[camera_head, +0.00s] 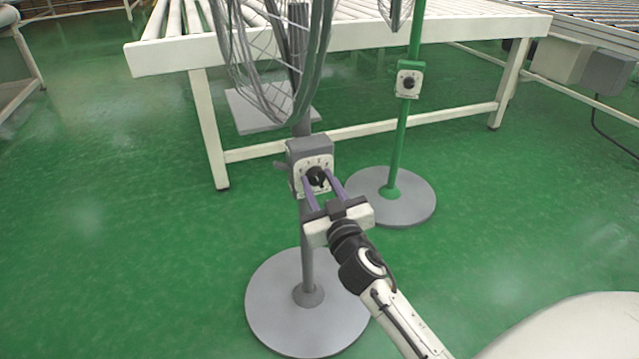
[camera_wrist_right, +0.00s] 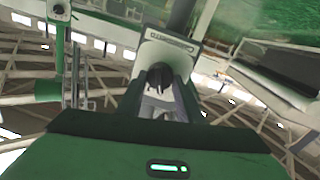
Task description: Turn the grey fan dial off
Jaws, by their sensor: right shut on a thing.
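The grey fan (camera_head: 307,240) stands upright on a round grey base, with its control box (camera_head: 310,149) midway up the pole. Its black dial (camera_head: 317,176) sits on the white face of that box. My right gripper (camera_head: 324,181) is at the box, its two purple fingers on either side of the dial, shut on it. In the right wrist view the dial (camera_wrist_right: 159,75) shows between the fingertips, in front of the white panel (camera_wrist_right: 166,50). The dial's exact pointer setting is too small to read. My left gripper is not in view.
A green fan (camera_head: 396,150) with its own white dial panel (camera_head: 409,83) stands to the right, behind the grey one. A white-framed roller conveyor (camera_head: 350,38) runs behind both. Green floor is clear at the left.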

